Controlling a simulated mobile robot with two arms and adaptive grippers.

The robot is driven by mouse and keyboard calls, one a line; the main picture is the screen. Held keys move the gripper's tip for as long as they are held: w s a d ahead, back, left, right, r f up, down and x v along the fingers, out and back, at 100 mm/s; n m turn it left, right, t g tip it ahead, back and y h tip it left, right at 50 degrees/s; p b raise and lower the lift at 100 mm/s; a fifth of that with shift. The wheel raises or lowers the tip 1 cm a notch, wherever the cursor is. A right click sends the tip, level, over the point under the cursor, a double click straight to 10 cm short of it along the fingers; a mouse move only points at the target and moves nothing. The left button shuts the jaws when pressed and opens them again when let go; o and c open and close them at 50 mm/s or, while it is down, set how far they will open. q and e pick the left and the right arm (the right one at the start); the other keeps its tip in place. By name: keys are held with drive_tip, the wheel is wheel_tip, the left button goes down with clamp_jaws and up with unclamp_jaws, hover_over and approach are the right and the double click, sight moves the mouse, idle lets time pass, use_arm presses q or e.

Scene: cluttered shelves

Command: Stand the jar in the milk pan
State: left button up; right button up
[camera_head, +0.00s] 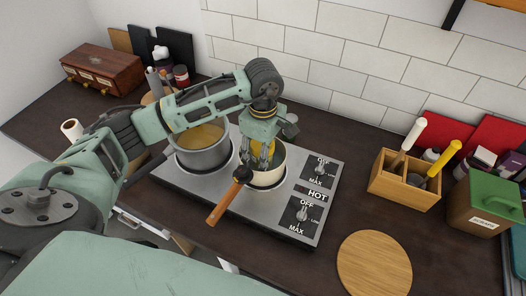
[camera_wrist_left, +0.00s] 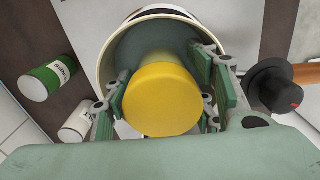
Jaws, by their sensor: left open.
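The jar (camera_wrist_left: 162,98) shows a round yellow top facing the wrist camera. It is inside the mouth of the milk pan (camera_wrist_left: 121,48), a cream-rimmed pan with a grey inside. In the head view the milk pan (camera_head: 269,180) sits on the right side of the hob, its wooden handle toward the front. A yellow part of the jar (camera_head: 266,148) shows behind my left gripper (camera_head: 258,160). That gripper is open, with its fingers on either side of the jar, down at the pan's mouth. The jar's base is hidden. My right gripper is not in view.
A larger pot (camera_head: 203,155) with yellowish contents stands just left of the milk pan. A wooden utensil box (camera_head: 404,187) and a round board (camera_head: 374,268) lie to the right. Two small containers (camera_wrist_left: 48,81) (camera_wrist_left: 77,122) show beside the pan.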

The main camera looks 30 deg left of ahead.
use_arm(q)
drive_tip(key=shift+w+r+b, duration=0.1)
drive_tip(key=shift+r+b, duration=0.25)
drive_tip(key=shift+r, duration=0.1)
wheel_tip(320, 180, up, 10)
drive_tip(key=b, duration=0.3)
drive_tip(key=shift+r, duration=0.65)
